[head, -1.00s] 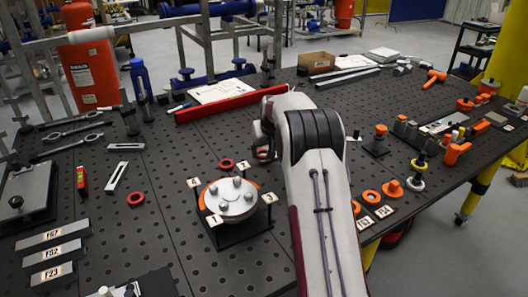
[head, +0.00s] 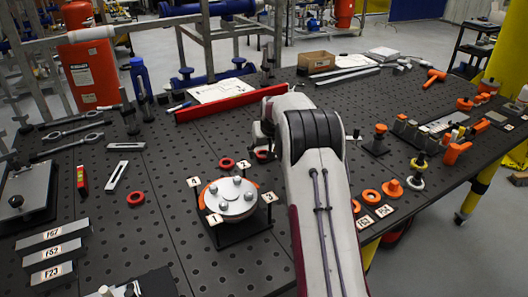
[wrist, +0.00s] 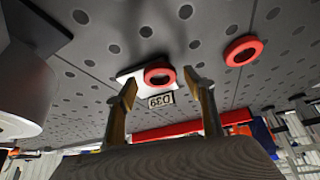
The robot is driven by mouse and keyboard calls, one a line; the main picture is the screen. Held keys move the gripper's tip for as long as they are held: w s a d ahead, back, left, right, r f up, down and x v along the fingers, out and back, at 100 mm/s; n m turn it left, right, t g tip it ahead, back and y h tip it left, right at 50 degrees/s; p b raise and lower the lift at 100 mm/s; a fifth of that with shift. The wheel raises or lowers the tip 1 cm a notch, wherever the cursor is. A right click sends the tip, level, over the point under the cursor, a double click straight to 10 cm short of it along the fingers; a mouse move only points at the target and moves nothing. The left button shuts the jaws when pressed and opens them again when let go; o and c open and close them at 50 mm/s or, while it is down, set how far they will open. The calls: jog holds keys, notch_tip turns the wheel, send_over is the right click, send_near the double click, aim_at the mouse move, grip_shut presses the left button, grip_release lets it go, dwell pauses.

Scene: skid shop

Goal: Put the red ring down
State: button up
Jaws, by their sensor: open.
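My gripper (wrist: 164,84) is open in the wrist view, its two fingers spread apart. A red ring (wrist: 159,73) shows between and just beyond the fingertips, lying on a white plate (wrist: 130,76) with a label reading D39 (wrist: 160,100). I see no finger closed on this ring. A second red ring (wrist: 243,50) lies to the right on the dark perforated table. In the head view, my arm hides most of the gripper. A red ring (head: 262,155) shows partly beside it there, with another red ring (head: 226,163) to its left.
A round grey flange (head: 231,196) on an orange base, with numbered tags around it, stands left of my arm. A third loose red ring (head: 136,198) lies farther left. A long red bar (head: 230,103) lies behind. Orange rings (head: 370,196) lie at the right edge.

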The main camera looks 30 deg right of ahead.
jog(key=v, duration=1.2)
jog(key=shift+r, duration=0.15)
dwell(0.8)
jog(key=s+a+r+n, duration=0.1)
jog(key=s+a+r, duration=0.5)
jog(key=s+a, duration=0.35)
jog(key=s+a+r+n, duration=0.1)
jog(key=s+a+r, duration=0.5)
jog(key=s+a, duration=0.4)
jog(key=s+a+f, duration=0.2)
jog(key=s, duration=0.6)
jog(key=s+a+f+y, duration=0.1)
jog(key=s+a+f, duration=0.1)
jog(key=s, duration=0.6)
jog(key=s+a+f+n, duration=0.1)
jog(key=s+a+f, duration=0.1)
jog(key=s, duration=0.6)
jog(key=shift+a+y, duration=0.3)
jog(key=shift+s, duration=0.1)
